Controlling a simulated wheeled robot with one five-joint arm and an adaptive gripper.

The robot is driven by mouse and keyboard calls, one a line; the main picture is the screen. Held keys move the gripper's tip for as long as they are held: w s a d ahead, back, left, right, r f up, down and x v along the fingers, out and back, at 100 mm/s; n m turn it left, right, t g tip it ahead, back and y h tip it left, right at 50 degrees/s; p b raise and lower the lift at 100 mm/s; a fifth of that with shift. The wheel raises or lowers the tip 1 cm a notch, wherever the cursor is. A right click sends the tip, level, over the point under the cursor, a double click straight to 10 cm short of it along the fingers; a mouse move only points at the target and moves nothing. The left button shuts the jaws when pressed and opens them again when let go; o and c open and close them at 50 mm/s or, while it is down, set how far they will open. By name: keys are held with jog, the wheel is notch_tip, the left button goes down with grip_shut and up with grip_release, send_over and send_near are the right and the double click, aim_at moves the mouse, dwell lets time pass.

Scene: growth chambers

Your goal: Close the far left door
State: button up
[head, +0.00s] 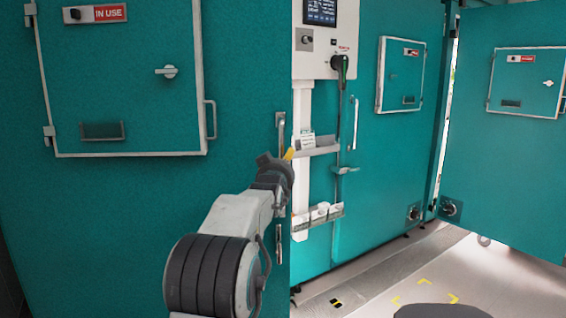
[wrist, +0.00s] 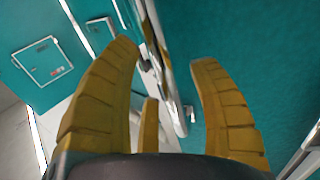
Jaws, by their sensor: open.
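The far left door (head: 120,210) is the large teal panel filling the left of the head view. It bears a small hatch marked IN USE. Its right edge stands in front of the white control column, and I cannot tell how far it is swung. A metal handle (head: 280,130) is near that edge, with more hardware lower down. My gripper (head: 287,155) is at this edge, just below the upper handle. In the wrist view my gripper (wrist: 168,55) has its yellow fingers spread, with a metal bar (wrist: 165,70) showing between them. Contact is unclear.
The white control column (head: 325,40) with a screen and small shelves (head: 318,215) stands beyond the door edge. Another teal door (head: 385,160) is right of it. A teal door at far right (head: 500,170) stands swung out.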

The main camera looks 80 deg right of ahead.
jog(key=shift+d, duration=0.85)
grip_shut()
